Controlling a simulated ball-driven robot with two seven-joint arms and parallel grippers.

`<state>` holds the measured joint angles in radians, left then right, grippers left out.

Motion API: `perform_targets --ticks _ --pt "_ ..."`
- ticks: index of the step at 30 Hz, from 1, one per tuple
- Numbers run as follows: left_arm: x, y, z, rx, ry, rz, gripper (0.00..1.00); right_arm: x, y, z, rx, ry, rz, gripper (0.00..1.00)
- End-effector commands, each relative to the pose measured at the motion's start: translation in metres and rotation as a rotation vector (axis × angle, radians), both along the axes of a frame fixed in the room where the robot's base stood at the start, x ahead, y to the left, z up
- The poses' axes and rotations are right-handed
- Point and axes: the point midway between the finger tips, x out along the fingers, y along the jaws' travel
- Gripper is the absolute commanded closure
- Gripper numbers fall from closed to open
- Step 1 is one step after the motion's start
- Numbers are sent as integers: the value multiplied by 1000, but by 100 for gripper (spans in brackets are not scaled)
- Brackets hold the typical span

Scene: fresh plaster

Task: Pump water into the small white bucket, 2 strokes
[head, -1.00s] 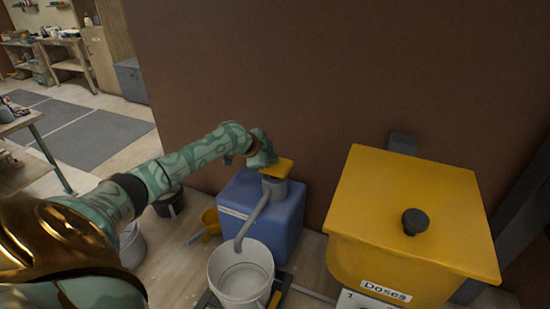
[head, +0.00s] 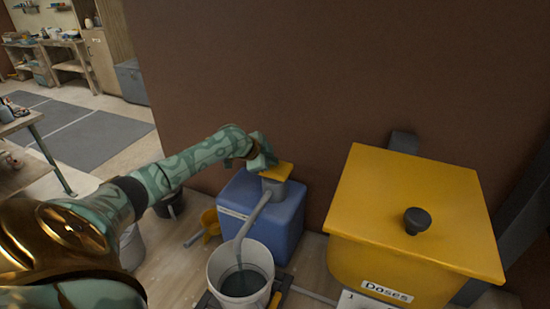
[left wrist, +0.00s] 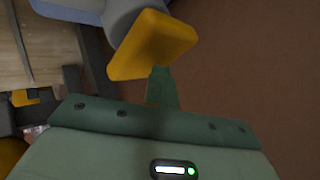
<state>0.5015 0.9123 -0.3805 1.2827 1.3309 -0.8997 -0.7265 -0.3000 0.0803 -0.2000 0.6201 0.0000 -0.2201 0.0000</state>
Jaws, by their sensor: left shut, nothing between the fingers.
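The small white bucket (head: 221,268) stands below the grey spout (head: 253,219), with dark water in its bottom. The pump is a blue tank (head: 278,225) with a grey neck and a yellow pump head (head: 276,171) on top. My left gripper (head: 266,160) is shut and empty at the pump head's far left edge. In the left wrist view the yellow pump head (left wrist: 155,42) lies just beyond the green fingers (left wrist: 162,88); I cannot tell whether they touch it. My right gripper is in neither view.
A yellow bin (head: 410,220) with a black knob and a "Doses" label stands to the right. A yellow scoop (head: 209,222) and a dark bucket (head: 171,205) are left of the tank. A brown wall (head: 330,80) rises behind.

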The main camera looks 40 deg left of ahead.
Motion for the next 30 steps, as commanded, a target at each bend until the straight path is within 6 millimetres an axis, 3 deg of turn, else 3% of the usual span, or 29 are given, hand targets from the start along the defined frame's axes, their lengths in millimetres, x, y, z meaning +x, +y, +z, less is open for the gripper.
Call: perform_targets --ticks 21,30 --pt "-1 0 -9 1 8 -1 100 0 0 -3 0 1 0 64" --pt "-1 0 6 1 6 -1 100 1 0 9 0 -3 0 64"
